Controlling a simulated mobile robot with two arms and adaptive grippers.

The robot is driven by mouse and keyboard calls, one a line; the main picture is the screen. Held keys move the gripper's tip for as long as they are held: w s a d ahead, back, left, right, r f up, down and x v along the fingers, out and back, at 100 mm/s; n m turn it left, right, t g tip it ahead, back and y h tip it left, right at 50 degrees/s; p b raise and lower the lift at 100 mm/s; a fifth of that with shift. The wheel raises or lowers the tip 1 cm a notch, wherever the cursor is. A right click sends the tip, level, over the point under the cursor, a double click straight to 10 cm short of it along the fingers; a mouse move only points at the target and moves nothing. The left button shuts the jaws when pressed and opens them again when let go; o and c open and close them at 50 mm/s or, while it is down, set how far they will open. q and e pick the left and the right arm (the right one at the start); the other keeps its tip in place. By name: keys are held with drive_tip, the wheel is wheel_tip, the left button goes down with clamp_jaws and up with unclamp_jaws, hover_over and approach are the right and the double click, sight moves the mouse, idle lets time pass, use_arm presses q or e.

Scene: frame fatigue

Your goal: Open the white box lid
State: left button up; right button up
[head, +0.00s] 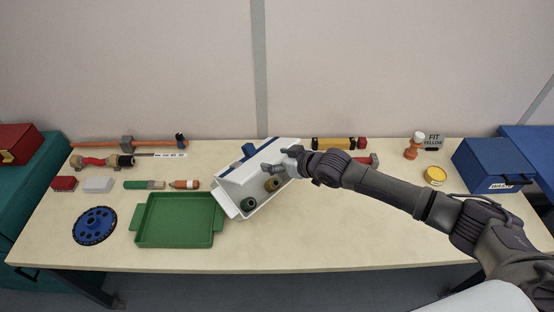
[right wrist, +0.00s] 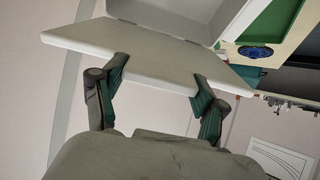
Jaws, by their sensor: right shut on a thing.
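The white box (head: 236,208) stands at the middle of the table, set at an angle. Its white lid (head: 246,170) is raised and tilted at the back side of the box. In the right wrist view, the two fingers (right wrist: 158,84) meet the edge of the white lid (right wrist: 145,55). My left gripper is out of view.
A green tray (head: 180,243) sits close against the box's left side, with a blue disc (head: 95,226) farther left. Tools and small blocks line the back left. A blue case (head: 489,168) stands at the right. The front right tabletop is clear.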

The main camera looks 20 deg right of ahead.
drive_tip(key=shift+r, duration=0.15)
drive_tip(key=o, duration=1.7)
drive_tip(key=shift+s+d, duration=0.15)
drive_tip(key=shift+s, duration=0.1)
drive_tip(key=v, duration=1.1)
drive_tip(key=shift+s+d+r, duration=0.1)
drive_tip(key=shift+d+r, duration=0.05)
drive_tip(key=shift+r, duration=0.1)
